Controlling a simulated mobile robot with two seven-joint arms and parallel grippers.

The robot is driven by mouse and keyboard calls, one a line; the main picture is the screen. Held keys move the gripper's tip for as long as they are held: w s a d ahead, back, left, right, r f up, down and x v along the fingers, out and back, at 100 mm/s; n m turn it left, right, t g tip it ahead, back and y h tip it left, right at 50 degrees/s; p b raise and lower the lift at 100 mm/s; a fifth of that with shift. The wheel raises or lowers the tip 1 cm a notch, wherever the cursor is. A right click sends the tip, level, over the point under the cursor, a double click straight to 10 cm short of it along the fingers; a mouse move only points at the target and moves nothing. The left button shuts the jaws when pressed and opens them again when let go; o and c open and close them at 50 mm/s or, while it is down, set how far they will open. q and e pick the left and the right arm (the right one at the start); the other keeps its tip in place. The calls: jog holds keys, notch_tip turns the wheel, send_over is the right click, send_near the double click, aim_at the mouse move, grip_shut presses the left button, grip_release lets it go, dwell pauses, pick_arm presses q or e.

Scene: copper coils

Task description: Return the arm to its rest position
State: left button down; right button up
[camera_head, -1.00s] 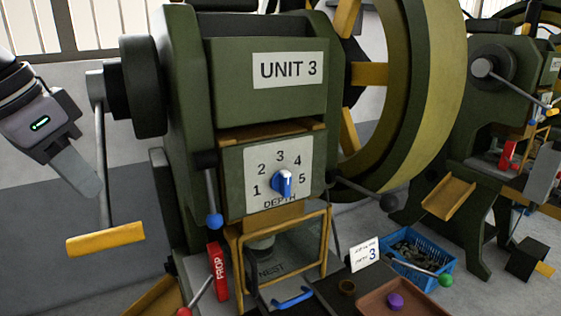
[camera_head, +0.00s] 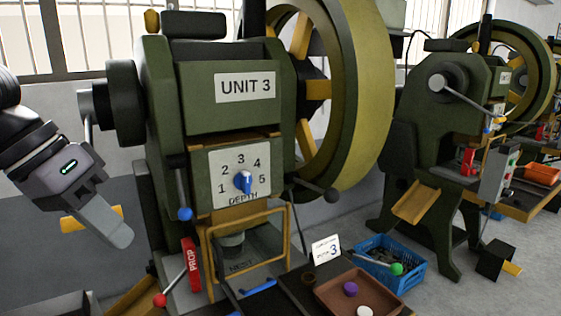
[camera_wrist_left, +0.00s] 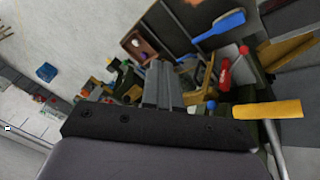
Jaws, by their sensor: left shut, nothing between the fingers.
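My left gripper (camera_head: 118,236) hangs at the left of the head view, pointing down and to the right, shut and empty. It is in the air in front of the left side of the green press marked UNIT 3 (camera_head: 235,110). In that view it partly covers the yellow crank handle (camera_head: 78,219) on the press's left. In the left wrist view the shut fingers (camera_wrist_left: 160,85) point toward the press, and the yellow handle (camera_wrist_left: 267,109) is to their right. My right gripper is in neither view.
The press has a depth dial (camera_head: 243,182), a red PROP block (camera_head: 191,265) and a blue-knobbed lever (camera_head: 185,213). A brown tray (camera_head: 335,290) and blue crate (camera_head: 408,274) are at its front right. A second press (camera_head: 440,140) stands to the right. Grey wall is behind my arm.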

pick_arm(q)
jog(key=s+d+f+n+g+h, duration=0.1)
jog(key=d+f+n+g+h, duration=0.1)
jog(key=d+n+h, duration=0.6)
jog(key=s+d+f+n+g+h, duration=0.1)
jog(key=d+f+n+g+h, duration=0.1)
jog(key=d+n+h, duration=0.55)
jog(key=w+a+f+m+t+y, duration=0.3)
jog(key=a+f+m+t+y, duration=0.25)
jog(key=f+m+t, duration=0.65)
jog(key=w+a+f+m+t+y, duration=0.3)
jog(key=a+f+m+t+y, duration=0.35)
jog(key=m, duration=0.95)
jog(key=s+a+f+n+g+y, duration=0.1)
jog(key=s+f+n+g+y, duration=0.2)
jog(key=s+f+n, duration=0.4)
jog(key=s+a+f+n+g+y, duration=0.2)
jog(key=s+f+n, duration=0.6)
jog(key=f, duration=0.8)
jog(key=shift+a+f+g+y, duration=0.2)
jog(key=shift+f+g+y, duration=0.1)
jog(key=shift+g+y, duration=0.4)
